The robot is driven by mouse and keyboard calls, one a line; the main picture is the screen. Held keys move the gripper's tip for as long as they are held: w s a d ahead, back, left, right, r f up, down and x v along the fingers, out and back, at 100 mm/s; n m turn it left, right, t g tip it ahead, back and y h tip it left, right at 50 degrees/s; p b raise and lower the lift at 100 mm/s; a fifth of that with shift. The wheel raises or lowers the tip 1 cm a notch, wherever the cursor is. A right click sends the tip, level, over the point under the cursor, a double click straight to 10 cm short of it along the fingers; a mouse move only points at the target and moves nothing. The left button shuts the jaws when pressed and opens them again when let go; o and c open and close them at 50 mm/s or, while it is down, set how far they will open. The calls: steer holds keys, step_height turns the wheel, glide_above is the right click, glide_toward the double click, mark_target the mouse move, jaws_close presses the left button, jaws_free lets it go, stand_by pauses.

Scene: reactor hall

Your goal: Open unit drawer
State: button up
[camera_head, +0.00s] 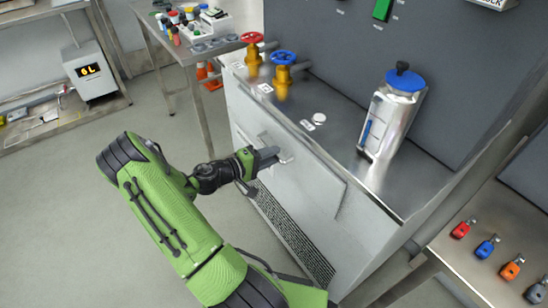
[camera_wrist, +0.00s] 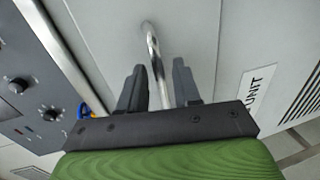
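The unit drawer (camera_head: 318,183) is a pale grey panel in the front of the metal cabinet, and it looks shut. Its bar handle (camera_wrist: 154,48) is a bent metal rod in the wrist view, running between my two fingers. My gripper (camera_wrist: 158,78) is open around the handle, with a visible gap on each side of the rod. In the head view my gripper (camera_head: 268,158) is at the drawer front, and the handle is mostly hidden behind the fingers. A white label reading "UNIT" (camera_wrist: 262,90) is on the panel to the right.
The cabinet top (camera_head: 345,165) carries a red valve (camera_head: 252,38), a blue valve (camera_head: 284,58) and a silver canister with a blue cap (camera_head: 392,115). A vent grille (camera_head: 290,232) lies below the drawer. A side table (camera_head: 490,250) stands at the right.

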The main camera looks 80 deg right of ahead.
steer(key=shift+x, duration=0.85)
steer(key=shift+c, duration=0.4)
jaws_close()
steer(key=shift+w+a, duration=0.1)
steer(key=shift+a, duration=0.05)
steer(key=f+v, duration=0.2)
steer(key=v, duration=1)
steer(key=w+f+p+v, duration=0.1)
steer(key=f+v, duration=0.2)
steer(key=v, duration=1)
steer(key=shift+a, duration=0.65)
steer(key=shift+w+f, duration=0.1)
steer(key=shift+w, duration=0.05)
